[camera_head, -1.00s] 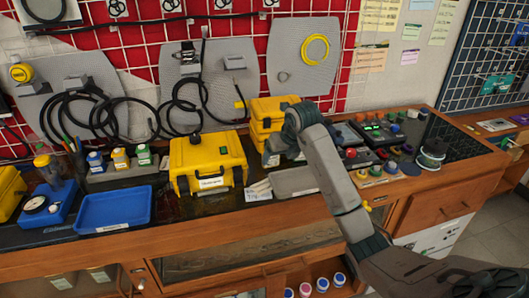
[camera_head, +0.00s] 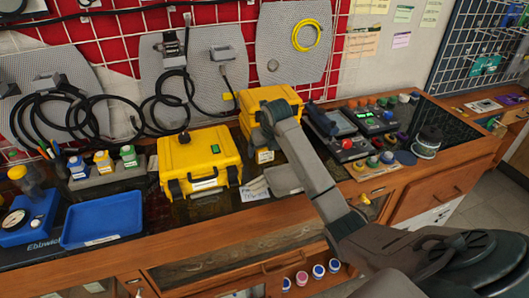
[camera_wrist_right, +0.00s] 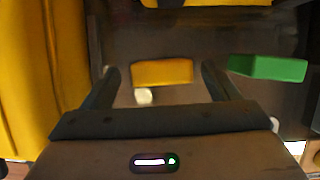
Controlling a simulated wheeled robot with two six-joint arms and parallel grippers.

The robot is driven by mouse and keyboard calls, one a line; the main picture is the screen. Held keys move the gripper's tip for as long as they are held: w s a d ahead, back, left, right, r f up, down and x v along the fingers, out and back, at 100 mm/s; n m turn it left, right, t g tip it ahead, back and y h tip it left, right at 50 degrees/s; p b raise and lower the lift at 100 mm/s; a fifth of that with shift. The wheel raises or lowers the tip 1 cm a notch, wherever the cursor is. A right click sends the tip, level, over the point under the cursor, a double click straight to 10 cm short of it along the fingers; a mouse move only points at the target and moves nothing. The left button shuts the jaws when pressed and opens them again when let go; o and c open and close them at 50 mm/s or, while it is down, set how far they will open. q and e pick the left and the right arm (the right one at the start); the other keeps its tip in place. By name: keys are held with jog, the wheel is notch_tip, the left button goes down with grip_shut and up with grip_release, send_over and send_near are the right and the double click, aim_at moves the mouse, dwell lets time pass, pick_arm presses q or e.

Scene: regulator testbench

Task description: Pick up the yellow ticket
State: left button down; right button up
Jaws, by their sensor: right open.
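In the right wrist view, a small yellow-orange rectangular piece (camera_wrist_right: 162,72), which looks like the yellow ticket, lies on a dark surface between and just beyond my fingertips. My right gripper (camera_wrist_right: 160,82) is open, with one finger on each side of the piece's near end and nothing held. In the head view, my right arm reaches in from the lower right, its wrist (camera_head: 276,112) in front of the stacked yellow cases (camera_head: 262,98). The fingers and the ticket cannot be made out there. My left gripper is not in view.
A green block (camera_wrist_right: 268,67) lies just right of the right finger. A yellow wall fills the left of the wrist view. In the head view, a yellow case (camera_head: 200,160), a blue tray (camera_head: 103,212) and control boxes (camera_head: 350,147) crowd the bench.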

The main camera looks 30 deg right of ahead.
aim_at(264, 151)
jog(key=shift+p+x, duration=0.4)
jog(key=shift+x, duration=1.2)
jog(key=shift+w+d+r, duration=0.15)
jog(key=c, duration=1.1)
jog(key=shift+o, duration=0.2)
